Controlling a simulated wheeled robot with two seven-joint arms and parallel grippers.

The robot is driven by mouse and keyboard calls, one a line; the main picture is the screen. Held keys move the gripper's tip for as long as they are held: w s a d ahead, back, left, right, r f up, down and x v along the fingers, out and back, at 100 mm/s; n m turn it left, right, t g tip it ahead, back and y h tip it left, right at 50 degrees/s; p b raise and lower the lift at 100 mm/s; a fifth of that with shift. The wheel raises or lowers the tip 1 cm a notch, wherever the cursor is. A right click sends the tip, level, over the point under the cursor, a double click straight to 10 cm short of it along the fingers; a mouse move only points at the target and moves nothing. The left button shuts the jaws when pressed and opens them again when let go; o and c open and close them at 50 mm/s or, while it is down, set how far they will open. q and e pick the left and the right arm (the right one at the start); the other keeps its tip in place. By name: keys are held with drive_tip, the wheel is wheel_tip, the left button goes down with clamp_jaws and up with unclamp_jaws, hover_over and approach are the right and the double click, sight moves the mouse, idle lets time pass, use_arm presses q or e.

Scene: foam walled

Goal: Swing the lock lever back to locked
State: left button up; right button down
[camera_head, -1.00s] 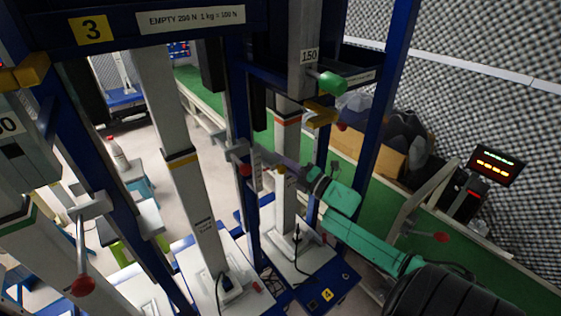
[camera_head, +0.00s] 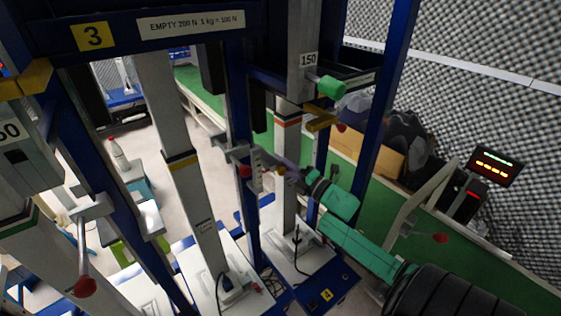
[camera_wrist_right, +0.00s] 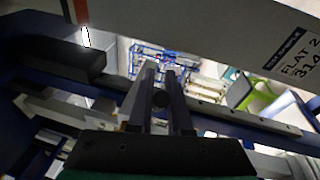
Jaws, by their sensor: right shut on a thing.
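The lock lever (camera_head: 237,154) is a grey piece on the blue post left of my right gripper, with a red knob (camera_head: 245,171) at its lower end. My right gripper (camera_head: 268,160) comes in from the right on a teal arm, its dark fingers at the lever. The wrist view shows the two fingers (camera_wrist_right: 161,78) nearly together, with a small dark round part (camera_wrist_right: 160,98) between them. They are shut on a piece that is mostly hidden, apparently the lever. My left gripper is not in view.
Blue upright posts and grey columns (camera_head: 195,190) crowd around the arm. Another red-knobbed lever (camera_head: 84,265) hangs at the left. A green-knobbed handle (camera_head: 330,87) sits above the gripper, and a display (camera_head: 496,165) stands at the right.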

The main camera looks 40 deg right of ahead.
drive_tip(key=shift+s+a+m+h+p, duration=0.1)
drive_tip(key=shift+s+m+h+p, duration=0.1)
drive_tip(key=shift+m+h, duration=0.75)
drive_tip(key=shift+s+d+m+h+p, duration=0.2)
drive_tip(key=shift+m+h, duration=0.25)
drive_tip(key=shift+h, duration=0.95)
drive_tip(key=shift+s+a+m+h+p, duration=0.15)
drive_tip(key=shift+s+a+m+h, duration=0.1)
drive_tip(key=shift+m+h, duration=0.7)
drive_tip(key=shift+n, duration=0.35)
drive_tip(key=c, duration=0.8)
unclamp_jaws()
drive_tip(key=shift+c, duration=0.2)
drive_tip(key=s+a+f+b, duration=0.2)
drive_tip(key=s, duration=1.2)
drive_tip(key=shift+s+b, duration=0.15)
drive_tip(key=shift+b, duration=0.2)
